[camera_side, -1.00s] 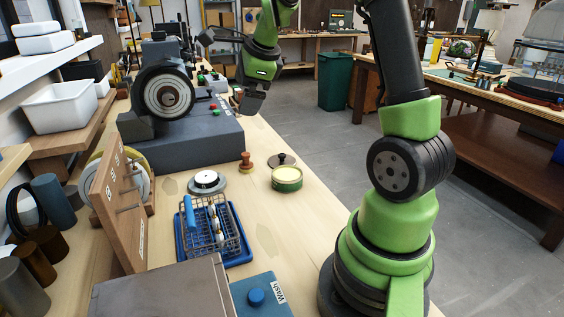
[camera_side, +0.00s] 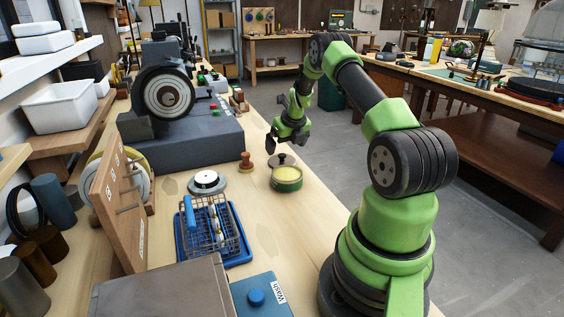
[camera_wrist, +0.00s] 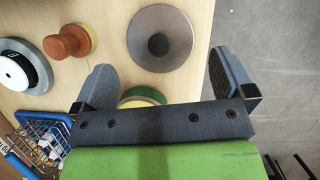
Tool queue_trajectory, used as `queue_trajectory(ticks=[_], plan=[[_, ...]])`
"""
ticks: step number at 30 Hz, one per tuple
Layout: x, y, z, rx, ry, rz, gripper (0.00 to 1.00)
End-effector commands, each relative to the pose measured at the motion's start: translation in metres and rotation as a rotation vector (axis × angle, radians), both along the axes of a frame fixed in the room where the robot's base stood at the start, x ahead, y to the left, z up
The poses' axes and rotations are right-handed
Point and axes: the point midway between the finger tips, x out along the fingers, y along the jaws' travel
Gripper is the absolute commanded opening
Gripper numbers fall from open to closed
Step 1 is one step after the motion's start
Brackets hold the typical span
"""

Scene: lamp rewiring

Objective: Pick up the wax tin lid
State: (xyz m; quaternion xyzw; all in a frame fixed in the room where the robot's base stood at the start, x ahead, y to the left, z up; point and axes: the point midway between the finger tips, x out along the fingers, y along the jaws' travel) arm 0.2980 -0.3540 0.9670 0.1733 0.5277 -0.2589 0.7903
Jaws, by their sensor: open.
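The wax tin lid (camera_side: 289,164) is a brown-grey disc with a dark knob, lying on the bench behind the tin. In the wrist view the lid (camera_wrist: 143,47) lies flat, just beyond and between my fingertips. My gripper (camera_side: 275,142) is above the bench close to the lid; in the wrist view its two fingers (camera_wrist: 160,62) are spread wide with nothing between them. The green wax tin (camera_side: 287,185) with yellow wax is in front of the lid. In the wrist view the tin (camera_wrist: 143,95) is mostly hidden by my gripper body.
A wooden stamp-like knob (camera_side: 246,161) stands left of the lid. A round grey-and-white dish (camera_side: 207,184), a blue tray with wire basket (camera_side: 240,258) and a grey polishing machine (camera_side: 190,142) are further left. The bench's right edge is close to the lid, with open floor beyond.

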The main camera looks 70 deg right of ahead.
Motion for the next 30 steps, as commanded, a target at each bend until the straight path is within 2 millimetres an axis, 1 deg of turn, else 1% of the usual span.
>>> queue_trajectory(ticks=[6, 9, 12, 19, 20, 21, 23, 24, 30], plan=[[0.009, -0.004, -0.031, 0.001, 0.002, 0.003, 1.0], [0.013, -0.007, -0.04, 0.0, -0.001, 0.004, 1.0], [0.014, -0.008, -0.044, 0.0, -0.001, 0.004, 1.0], [0.015, -0.008, -0.045, 0.0, -0.001, 0.004, 1.0], [0.015, -0.008, -0.045, 0.0, -0.001, 0.004, 0.95], [0.015, -0.008, -0.045, 0.0, -0.001, 0.004, 0.86], [0.015, -0.008, -0.045, 0.0, -0.001, 0.004, 0.72], [0.015, -0.008, -0.045, 0.0, -0.001, 0.004, 0.69], [0.015, -0.008, -0.045, 0.0, -0.001, 0.004, 0.69]])
